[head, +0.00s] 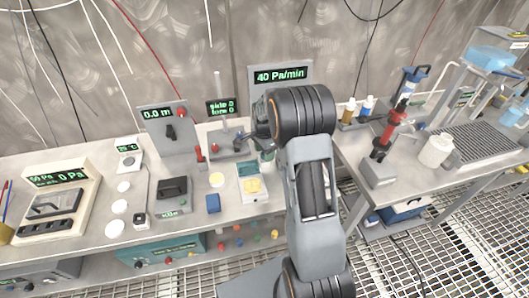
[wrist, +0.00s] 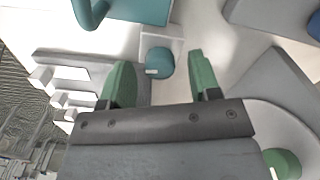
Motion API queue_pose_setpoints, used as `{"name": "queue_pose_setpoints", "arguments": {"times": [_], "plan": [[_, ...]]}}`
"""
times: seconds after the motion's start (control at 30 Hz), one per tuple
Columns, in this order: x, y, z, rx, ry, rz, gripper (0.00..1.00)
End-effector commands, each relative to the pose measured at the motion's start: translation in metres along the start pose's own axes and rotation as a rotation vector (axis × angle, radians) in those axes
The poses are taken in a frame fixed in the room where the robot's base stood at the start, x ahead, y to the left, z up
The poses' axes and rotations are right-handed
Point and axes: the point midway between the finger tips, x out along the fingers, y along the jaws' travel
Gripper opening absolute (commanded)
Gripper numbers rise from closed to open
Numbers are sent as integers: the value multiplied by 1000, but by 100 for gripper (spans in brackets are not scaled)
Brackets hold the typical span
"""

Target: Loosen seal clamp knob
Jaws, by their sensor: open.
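A teal round knob (wrist: 159,62) with a small pale mark on its side shows in the wrist view; I take it for the seal clamp knob. It stands by a white block. My gripper (wrist: 160,76) is open, with one green finger to the left of the knob and one to the right. Gaps show on both sides, and the jaws are not closed on it. In the head view my arm hides most of the gripper and the knob. A small green patch shows beside my wrist there, but I cannot tell which part it is.
A second green knob (wrist: 283,163) lies lower right in the wrist view. A red-bodied stand (head: 390,135) is on the right bench.

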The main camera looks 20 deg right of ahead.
Motion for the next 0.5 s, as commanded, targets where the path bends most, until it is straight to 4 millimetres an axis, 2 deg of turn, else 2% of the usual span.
{"name": "queue_pose_setpoints", "arguments": {"times": [0.4, 0.5], "plan": [[5, 0, 0, 0, 0, -1, 57], [5, 0, 0, 0, 0, -1, 47]]}}
